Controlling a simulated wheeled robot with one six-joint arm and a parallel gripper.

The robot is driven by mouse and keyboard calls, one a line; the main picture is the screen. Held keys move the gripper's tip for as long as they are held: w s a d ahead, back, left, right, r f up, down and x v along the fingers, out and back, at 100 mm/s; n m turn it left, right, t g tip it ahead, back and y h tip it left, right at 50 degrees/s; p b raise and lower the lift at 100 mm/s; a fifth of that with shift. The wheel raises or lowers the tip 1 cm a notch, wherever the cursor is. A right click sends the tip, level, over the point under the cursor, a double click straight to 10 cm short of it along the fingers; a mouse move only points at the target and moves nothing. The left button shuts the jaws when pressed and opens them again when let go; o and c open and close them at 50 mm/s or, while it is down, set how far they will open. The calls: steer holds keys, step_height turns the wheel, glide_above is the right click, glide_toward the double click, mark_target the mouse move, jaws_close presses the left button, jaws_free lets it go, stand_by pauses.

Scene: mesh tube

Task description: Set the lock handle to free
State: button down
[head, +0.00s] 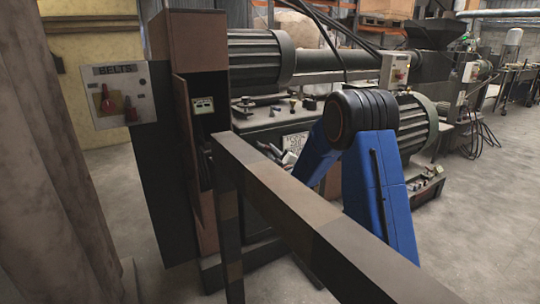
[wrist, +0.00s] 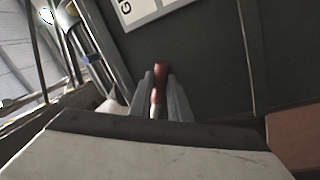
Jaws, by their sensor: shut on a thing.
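The lock handle (wrist: 160,73) is a small red lever with a pale lower part in the wrist view. It stands out in front of a dark panel. My gripper (wrist: 159,86) has its two grey fingers on either side of the lever and is shut on it. In the head view my blue arm bends down behind the rail towards the machine's dark front. My gripper and the lever cannot be made out clearly there. A white label (wrist: 150,8) with a cropped letter is on the panel just above the lever.
A dark metal rail (head: 300,215) on a post crosses in front of the machine. A grey box (head: 120,95) marked BELTS with red handles is at the left, beside a brown cabinet (head: 200,40). Open concrete floor (head: 485,200) lies at the right.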

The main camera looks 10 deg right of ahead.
steer(key=shift+d+r+n, duration=0.2)
steer(key=shift+r+n, duration=0.05)
steer(key=shift+n, duration=0.55)
steer(key=c, duration=1.6)
jaws_free()
steer(key=shift+c, duration=0.2)
steer(key=shift+s, duration=0.1)
steer(key=v, duration=1.7)
steer(key=shift+d, duration=0.15)
